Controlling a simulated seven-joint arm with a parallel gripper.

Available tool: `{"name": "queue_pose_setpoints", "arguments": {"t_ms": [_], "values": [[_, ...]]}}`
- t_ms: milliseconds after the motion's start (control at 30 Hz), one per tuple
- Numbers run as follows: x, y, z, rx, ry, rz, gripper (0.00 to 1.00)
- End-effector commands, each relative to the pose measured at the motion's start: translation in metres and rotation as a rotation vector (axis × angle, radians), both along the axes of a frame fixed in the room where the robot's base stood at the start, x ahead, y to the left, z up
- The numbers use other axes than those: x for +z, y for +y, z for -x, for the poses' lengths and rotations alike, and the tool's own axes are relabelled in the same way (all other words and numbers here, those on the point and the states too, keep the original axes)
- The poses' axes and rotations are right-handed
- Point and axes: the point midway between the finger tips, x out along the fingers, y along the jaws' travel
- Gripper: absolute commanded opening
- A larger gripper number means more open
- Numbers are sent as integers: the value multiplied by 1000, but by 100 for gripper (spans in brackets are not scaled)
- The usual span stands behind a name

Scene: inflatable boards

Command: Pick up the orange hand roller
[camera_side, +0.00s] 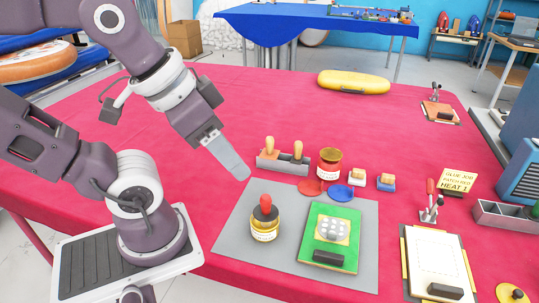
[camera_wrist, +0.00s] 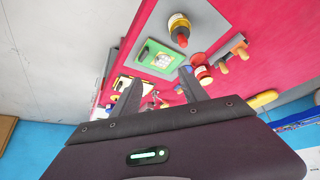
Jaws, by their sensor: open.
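No orange roller is plainly recognizable. The nearest match is two tools with orange-tan wooden handles standing in a grey rack (camera_side: 284,166): a left handle (camera_side: 269,145) and a right handle (camera_side: 297,149). Their lower ends are hidden in the rack. They also show in the wrist view, as one handle (camera_wrist: 223,67) and another handle (camera_wrist: 243,54). My gripper (camera_side: 240,172) is in the air, left of the rack and above the red table. Its fingers are spread and empty in the wrist view (camera_wrist: 160,84).
A grey mat (camera_side: 232,235) holds a jar with a red-knobbed dark lid (camera_side: 265,222) and a green board (camera_side: 313,225). A yellow inflatable (camera_side: 354,82) lies farther back. The red cloth (camera_side: 200,150) left of the rack is clear.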

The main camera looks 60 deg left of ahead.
Motion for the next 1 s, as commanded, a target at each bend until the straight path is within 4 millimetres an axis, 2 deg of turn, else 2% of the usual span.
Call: {"name": "queue_pose_setpoints", "arguments": {"t_ms": [267,367,400,467,500,567,600,667,700,800,833,900,1000], "values": [[1,1,-2,10,3,4,50],[8,11,-30,126,34,54,50],[10,21,-51,215,54,87,50],[9,44,-91,391,87,138,50],[4,64,-119,518,105,166,50],[-11,97,-157,707,126,192,50],[-26,122,-179,832,136,200,50],[-54,162,-208,1015,142,197,50],[-74,189,-222,1127,142,187,50],[-125,248,-244,1353,122,144,50],[-139,262,-246,1404,115,130,50],[-164,287,-250,1493,97,103,50],[-184,306,-251,1559,81,80,50]]}}
